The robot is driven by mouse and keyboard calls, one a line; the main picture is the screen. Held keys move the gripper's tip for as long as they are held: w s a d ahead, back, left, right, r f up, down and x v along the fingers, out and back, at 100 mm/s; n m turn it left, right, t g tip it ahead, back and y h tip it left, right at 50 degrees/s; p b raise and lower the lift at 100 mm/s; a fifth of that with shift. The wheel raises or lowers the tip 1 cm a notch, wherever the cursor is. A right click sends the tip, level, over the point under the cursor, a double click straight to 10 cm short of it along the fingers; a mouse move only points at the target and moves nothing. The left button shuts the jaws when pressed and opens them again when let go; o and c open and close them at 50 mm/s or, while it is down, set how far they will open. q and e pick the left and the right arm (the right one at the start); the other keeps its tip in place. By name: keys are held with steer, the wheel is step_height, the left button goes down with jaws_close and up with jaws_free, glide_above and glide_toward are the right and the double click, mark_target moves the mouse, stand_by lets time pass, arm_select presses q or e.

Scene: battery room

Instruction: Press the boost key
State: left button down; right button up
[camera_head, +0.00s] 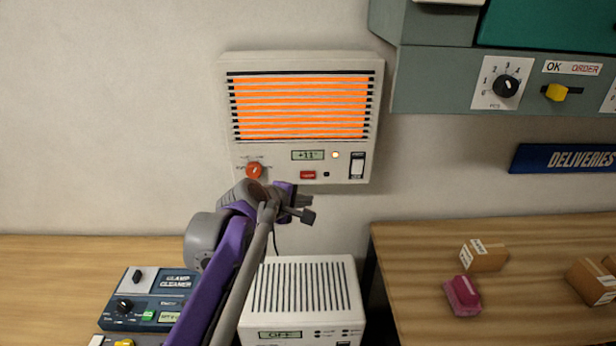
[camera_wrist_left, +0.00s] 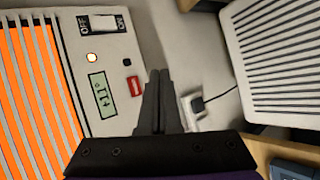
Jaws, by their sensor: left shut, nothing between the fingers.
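The wall heater (camera_head: 300,62) has a glowing orange grille and a lower control panel. On that panel is a small red key (camera_head: 307,175), which I take for the boost key; its lettering is too small to read. It shows in the left wrist view (camera_wrist_left: 136,86) just left of the fingers. My left gripper (camera_head: 305,209) is shut and empty, below the red key in the head view. In the wrist view its fingertips (camera_wrist_left: 160,76) lie beside the key, apart from it in the picture. My right gripper is not in view.
The panel also has an orange-red knob (camera_head: 254,170), a display (camera_head: 308,155) reading about +11, a lit amber lamp (camera_head: 336,155), a small black button (camera_head: 327,174) and a rocker switch (camera_head: 357,165). A white vented unit (camera_head: 300,285) stands below. Boxes lie on the right table (camera_head: 420,250).

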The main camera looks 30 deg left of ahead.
arm_select(q)
steer(key=w+a, duration=0.3)
steer(key=w, duration=0.3)
steer(key=shift+a, duration=0.4)
steer(key=shift+w, duration=0.15)
stand_by(1.6)
steer(key=shift+w+a, duration=0.2)
steer(key=shift+w, duration=0.1)
steer(key=shift+w+a, duration=0.2)
steer(key=shift+w, duration=0.1)
stand_by(0.7)
steer(key=shift+s, duration=0.1)
steer(key=shift+s+d, duration=0.45)
steer(key=shift+s, duration=0.15)
steer(key=shift+s+d+p, duration=0.15)
steer(key=shift+s+d, duration=0.3)
steer(key=shift+s, duration=0.25)
steer(key=shift+s+d+p, duration=0.1)
steer(key=shift+s+d, duration=0.3)
steer(key=shift+s, duration=0.35)
steer(key=shift+s+d+p, duration=0.15)
steer(key=shift+s+d, duration=0.3)
steer(key=shift+s, duration=0.25)
